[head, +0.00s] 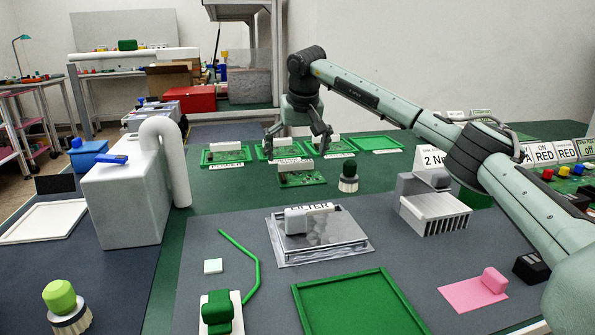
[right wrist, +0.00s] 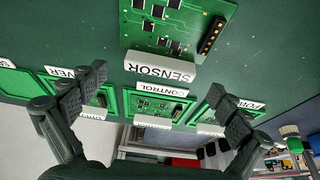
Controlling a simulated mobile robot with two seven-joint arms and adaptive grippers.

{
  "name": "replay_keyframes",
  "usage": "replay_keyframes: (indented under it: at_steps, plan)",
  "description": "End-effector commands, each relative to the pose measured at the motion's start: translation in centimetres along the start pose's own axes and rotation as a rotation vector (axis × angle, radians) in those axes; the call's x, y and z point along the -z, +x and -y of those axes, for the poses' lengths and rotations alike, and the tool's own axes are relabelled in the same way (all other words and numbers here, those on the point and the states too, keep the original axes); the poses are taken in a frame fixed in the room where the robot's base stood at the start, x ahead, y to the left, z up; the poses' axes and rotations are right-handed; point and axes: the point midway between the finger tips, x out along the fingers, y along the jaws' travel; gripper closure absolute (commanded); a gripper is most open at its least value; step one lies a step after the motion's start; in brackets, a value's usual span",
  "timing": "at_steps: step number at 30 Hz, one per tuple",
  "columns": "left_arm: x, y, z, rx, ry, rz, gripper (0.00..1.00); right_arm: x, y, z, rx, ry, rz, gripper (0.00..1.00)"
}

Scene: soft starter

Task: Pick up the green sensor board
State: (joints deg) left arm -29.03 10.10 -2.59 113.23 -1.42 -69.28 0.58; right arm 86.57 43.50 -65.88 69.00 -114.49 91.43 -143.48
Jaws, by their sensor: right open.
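The green sensor board (head: 302,180) lies on the green mat in front of a row of similar boards. In the right wrist view the sensor board (right wrist: 178,25) is at the top centre, with dark chips and a white block labelled SENSOR. The top of the board is cut off there. My right gripper (head: 298,140) is open and empty, its fingers spread wide above the row. In the right wrist view the gripper (right wrist: 158,90) has its fingertips below the sensor board in the picture, apart from it. My left gripper is not in view.
The control board (right wrist: 158,108) sits in a green frame between two other framed boards. An empty green frame (head: 380,143) is at the row's right end. A filter tray (head: 320,240) lies nearer me.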

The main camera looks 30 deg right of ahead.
Motion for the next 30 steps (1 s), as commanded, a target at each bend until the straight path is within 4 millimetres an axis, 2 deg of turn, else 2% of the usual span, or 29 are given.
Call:
replay_keyframes:
  at_steps: [3, 10, 23, 30]
  plan:
    - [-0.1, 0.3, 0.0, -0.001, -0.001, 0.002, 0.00, 0.0, 1.6, -0.1, -0.001, 0.000, 0.001, 0.00]
    - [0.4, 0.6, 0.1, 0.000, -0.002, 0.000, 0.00, 0.0, 1.9, 0.0, 0.000, 0.000, -0.001, 0.00]
    - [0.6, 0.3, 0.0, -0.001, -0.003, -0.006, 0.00, 0.0, 1.9, -0.1, 0.000, 0.000, -0.001, 0.52]
    - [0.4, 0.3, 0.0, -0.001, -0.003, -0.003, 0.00, 0.1, 1.8, -0.1, 0.000, 0.000, -0.002, 0.52]
